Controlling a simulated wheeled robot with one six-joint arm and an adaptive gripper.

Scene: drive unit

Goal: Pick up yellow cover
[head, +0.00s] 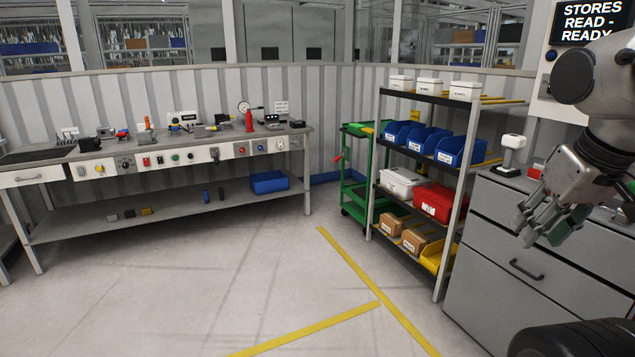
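I cannot pick out a yellow cover for certain.
The workbench (160,226) carries tools and switches, with a blue bin (269,182) below. A shelf rack (440,274) holds blue, red and yellow bins (436,257). A green cart (353,200) stands behind it. The grey cabinet (500,240) is near right. The marked middle floor is clear.

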